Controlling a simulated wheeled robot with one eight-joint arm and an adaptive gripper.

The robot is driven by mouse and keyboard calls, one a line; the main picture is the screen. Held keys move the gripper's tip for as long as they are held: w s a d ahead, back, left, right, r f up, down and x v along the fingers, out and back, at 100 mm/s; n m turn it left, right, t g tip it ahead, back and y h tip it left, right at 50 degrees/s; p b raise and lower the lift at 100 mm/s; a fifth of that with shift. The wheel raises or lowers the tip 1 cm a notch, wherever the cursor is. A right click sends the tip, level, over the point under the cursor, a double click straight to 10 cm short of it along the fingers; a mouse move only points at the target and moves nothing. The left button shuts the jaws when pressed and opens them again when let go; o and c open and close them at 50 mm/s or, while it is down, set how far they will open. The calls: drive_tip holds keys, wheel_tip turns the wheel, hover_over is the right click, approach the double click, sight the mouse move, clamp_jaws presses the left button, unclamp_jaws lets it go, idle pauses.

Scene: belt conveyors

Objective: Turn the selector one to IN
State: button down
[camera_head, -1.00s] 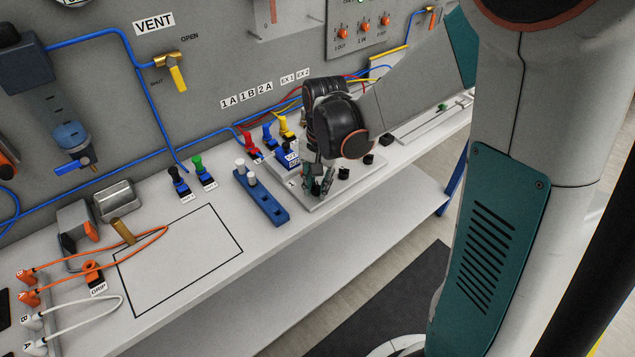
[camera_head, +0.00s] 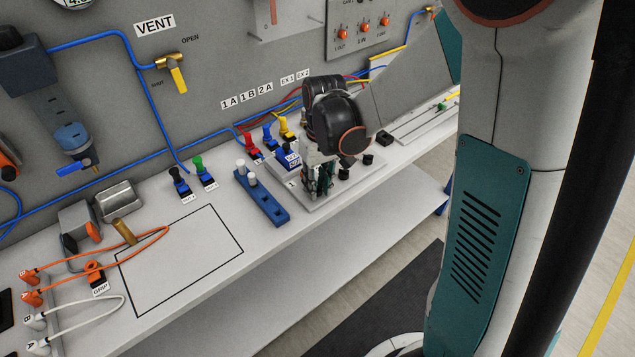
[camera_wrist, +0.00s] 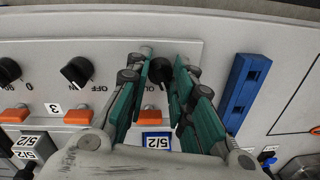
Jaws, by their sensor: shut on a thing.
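Selector one is a black knob (camera_wrist: 160,70) on the pale switch plate (camera_wrist: 110,55), between my fingertips in the wrist view. My gripper (camera_wrist: 163,72) is shut on it from both sides. Part of a label with "OU" shows upside down beside the knob, the rest hidden by a finger. The knob's exact pointing is hard to tell behind the fingers. In the head view my gripper (camera_head: 318,178) stands over the left end of the same plate (camera_head: 343,187), near a "1" mark, and hides the knob.
Two more black knobs (camera_wrist: 77,71) (camera_wrist: 8,71) sit along the plate beside orange connectors (camera_wrist: 78,117). A blue block (camera_wrist: 243,88) with white pegs lies close beside the plate. Red, blue and yellow plugs (camera_head: 268,136) stand behind.

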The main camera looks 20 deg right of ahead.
sight(320, 187)
drive_tip(key=shift+n, duration=0.6)
drive_tip(key=c, duration=1.4)
unclamp_jaws()
drive_tip(key=shift+o, duration=0.2)
wheel_tip(320, 187, up, 12)
drive_tip(key=shift+w+d, duration=0.15)
drive_tip(key=shift+d, duration=0.2)
